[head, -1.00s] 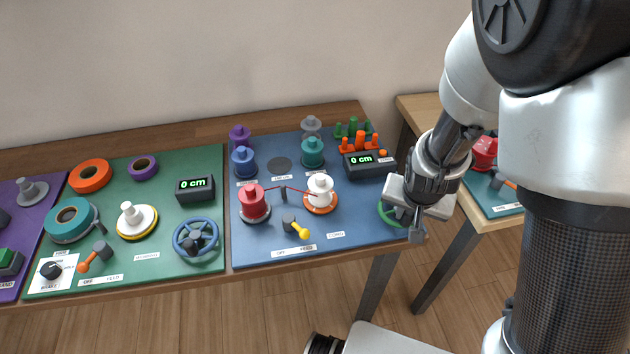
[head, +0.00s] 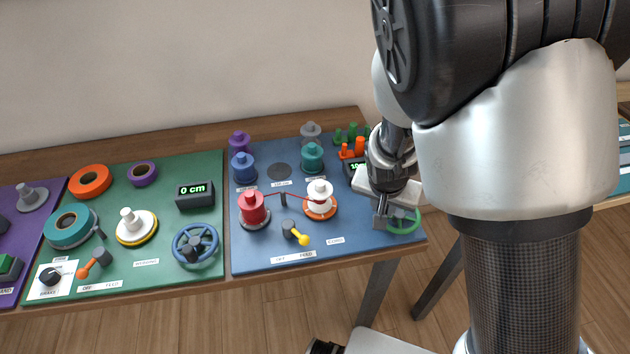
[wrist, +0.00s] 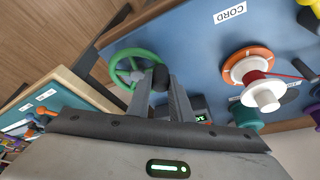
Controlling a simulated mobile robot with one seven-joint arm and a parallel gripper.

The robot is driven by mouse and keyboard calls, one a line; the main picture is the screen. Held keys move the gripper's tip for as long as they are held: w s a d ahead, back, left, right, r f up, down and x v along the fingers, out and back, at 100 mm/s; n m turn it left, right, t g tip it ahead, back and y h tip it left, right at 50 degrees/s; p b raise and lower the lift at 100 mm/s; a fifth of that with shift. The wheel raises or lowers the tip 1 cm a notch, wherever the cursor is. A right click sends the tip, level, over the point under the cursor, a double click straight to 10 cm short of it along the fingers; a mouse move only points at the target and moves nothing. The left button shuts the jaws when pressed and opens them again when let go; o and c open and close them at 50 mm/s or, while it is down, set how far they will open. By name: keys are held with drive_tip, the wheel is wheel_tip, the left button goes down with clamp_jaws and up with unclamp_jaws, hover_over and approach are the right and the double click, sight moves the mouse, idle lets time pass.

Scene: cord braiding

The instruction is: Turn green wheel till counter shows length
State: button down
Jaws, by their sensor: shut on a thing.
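The green wheel (head: 416,224) is at the front right corner of the blue board, partly hidden by my gripper in the head view. It also shows in the wrist view (wrist: 119,66), with a dark knob (wrist: 160,77) at its rim. My gripper (wrist: 159,85) is shut on that knob, one finger on each side. The blue board's counter (head: 353,168) is partly covered by my arm; its visible green digits begin with "10". In the wrist view the counter (wrist: 200,116) is too small and cut off to read.
On the blue board, a red cord runs from the red spool (head: 252,207) to the white spool (head: 319,190) on an orange disc. A lever with a yellow tip (head: 303,240) points toward FEED. The green board (head: 150,265) holds a blue wheel (head: 197,243) and a "0 cm" counter (head: 194,194).

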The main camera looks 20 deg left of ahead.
sight(418, 212)
drive_tip(key=w, duration=0.1)
drive_tip(key=w+b, duration=0.1)
drive_tip(key=w, duration=0.2)
drive_tip(key=shift+w+a+b, duration=0.3)
drive_tip(key=shift+w+a, duration=0.05)
drive_tip(key=shift+w, duration=0.05)
drive_tip(key=w+d, duration=0.1)
drive_tip(key=w+d+b, duration=0.1)
drive_tip(key=d, duration=0.1)
drive_tip(key=w+d, duration=0.1)
drive_tip(key=shift+d+b, duration=0.3)
drive_tip(key=shift+b, duration=0.05)
drive_tip(key=s+d, duration=0.2)
drive_tip(key=d, duration=0.1)
drive_tip(key=s+d, duration=0.1)
drive_tip(key=shift+d+r, duration=0.15)
drive_tip(key=s, duration=0.1)
drive_tip(key=s+p, duration=0.1)
drive_tip(key=s, duration=0.1)
drive_tip(key=s+p, duration=0.1)
drive_tip(key=s, duration=0.1)
drive_tip(key=shift+s+a+r, duration=0.1)
drive_tip(key=shift+a, duration=0.15)
drive_tip(key=shift+s+a+f+p, duration=0.2)
drive_tip(key=shift+s+a+p, duration=0.2)
drive_tip(key=shift+s+a, duration=0.1)
